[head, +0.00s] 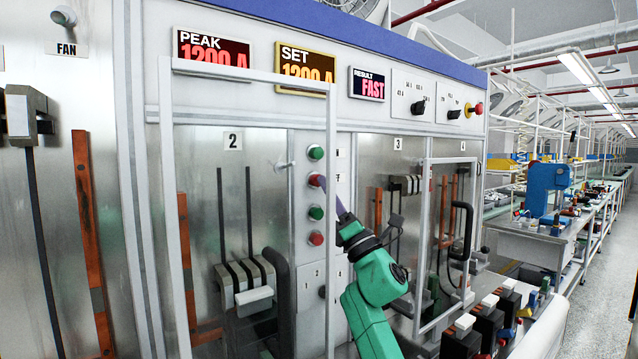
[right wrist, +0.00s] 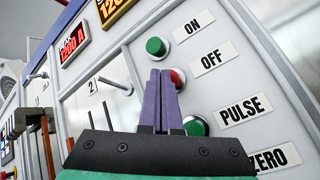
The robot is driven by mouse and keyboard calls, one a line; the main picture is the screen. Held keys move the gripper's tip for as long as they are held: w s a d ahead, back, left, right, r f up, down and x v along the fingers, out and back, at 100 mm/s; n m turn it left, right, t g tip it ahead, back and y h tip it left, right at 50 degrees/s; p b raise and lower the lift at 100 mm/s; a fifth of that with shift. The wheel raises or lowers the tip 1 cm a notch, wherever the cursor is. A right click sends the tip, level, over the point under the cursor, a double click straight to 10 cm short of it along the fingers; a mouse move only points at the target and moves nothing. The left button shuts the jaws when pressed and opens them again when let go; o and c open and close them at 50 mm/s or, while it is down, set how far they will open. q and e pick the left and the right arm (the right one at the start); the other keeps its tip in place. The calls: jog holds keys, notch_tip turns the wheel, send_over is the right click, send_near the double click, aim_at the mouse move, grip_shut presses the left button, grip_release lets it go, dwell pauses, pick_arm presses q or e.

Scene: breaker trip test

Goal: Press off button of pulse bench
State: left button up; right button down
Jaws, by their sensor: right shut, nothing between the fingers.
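The pulse bench (head: 270,110) is a tall pale cabinet with a column of buttons beside bay 2. The red OFF button (head: 315,179) is second from the top; in the right wrist view the OFF button (right wrist: 180,77) is partly hidden behind my fingers. The OFF label (right wrist: 214,59) is readable. My right gripper (head: 324,181), with thin purple fingers, is shut and empty. Its fingertips, also in the right wrist view (right wrist: 161,73), are at the OFF button; I cannot tell whether they touch it. My left gripper is out of view.
The green ON button (right wrist: 157,47) is above OFF, and the green PULSE button (right wrist: 196,126) is below, close to my fingers. Displays read PEAK 1200 A, SET 1200 A and RESULT FAST (head: 367,85). Clear framed doors (head: 166,200) stand left and right of the button column.

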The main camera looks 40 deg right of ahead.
jog(key=shift+s, duration=0.4)
jog(key=s+b, duration=0.1)
jog(key=s, duration=0.4)
